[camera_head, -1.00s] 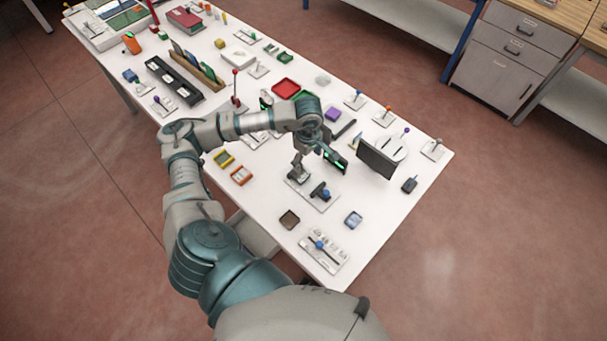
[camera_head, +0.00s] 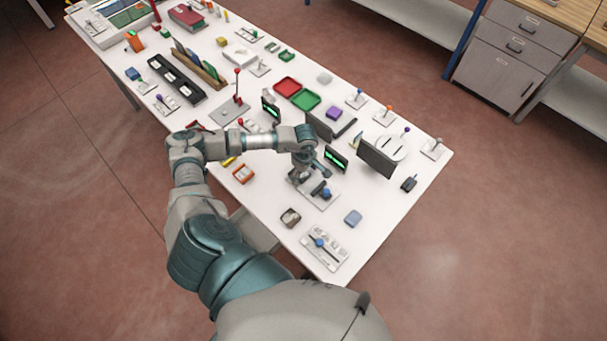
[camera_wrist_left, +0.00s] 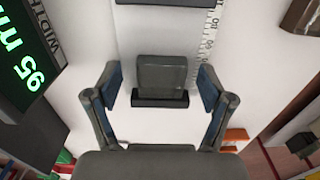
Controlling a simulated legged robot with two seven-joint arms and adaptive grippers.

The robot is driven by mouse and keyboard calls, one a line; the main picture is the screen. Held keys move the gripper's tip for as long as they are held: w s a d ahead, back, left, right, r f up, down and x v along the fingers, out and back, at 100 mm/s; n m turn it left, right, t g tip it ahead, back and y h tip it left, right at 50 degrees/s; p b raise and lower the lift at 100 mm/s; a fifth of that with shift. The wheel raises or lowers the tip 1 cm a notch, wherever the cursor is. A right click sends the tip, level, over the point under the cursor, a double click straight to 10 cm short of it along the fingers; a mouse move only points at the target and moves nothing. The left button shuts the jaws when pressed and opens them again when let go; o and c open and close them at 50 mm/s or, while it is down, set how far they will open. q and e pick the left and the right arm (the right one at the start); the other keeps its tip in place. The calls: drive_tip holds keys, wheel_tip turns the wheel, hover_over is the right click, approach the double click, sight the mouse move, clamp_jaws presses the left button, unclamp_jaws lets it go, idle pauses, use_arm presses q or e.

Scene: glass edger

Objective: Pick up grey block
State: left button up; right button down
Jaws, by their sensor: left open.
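The grey block (camera_wrist_left: 161,74) stands in the left wrist view with a darker strip at its near foot, above a white plate with a ruler scale (camera_wrist_left: 208,40). My left gripper (camera_wrist_left: 160,92) is open, with one finger on each side of the block and a visible gap to both. In the head view my left gripper (camera_head: 297,177) points down over the left end of the white plate (camera_head: 322,203), and it hides the block there. A dark slider with a blue knob (camera_head: 326,192) is on the same plate. My right gripper is not in view.
A green-lit display (camera_head: 336,159) stands close behind the plate; it also shows in the left wrist view (camera_wrist_left: 25,65). A large dark panel (camera_head: 377,158) is to the right.

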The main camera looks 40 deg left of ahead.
use_arm(q)
drive_tip(key=shift+a+f, duration=0.1)
drive_tip(key=shift+a, duration=0.35)
drive_tip(key=c, duration=1.3)
drive_tip(key=shift+s, duration=0.1)
drive_tip(key=shift+d, duration=0.15)
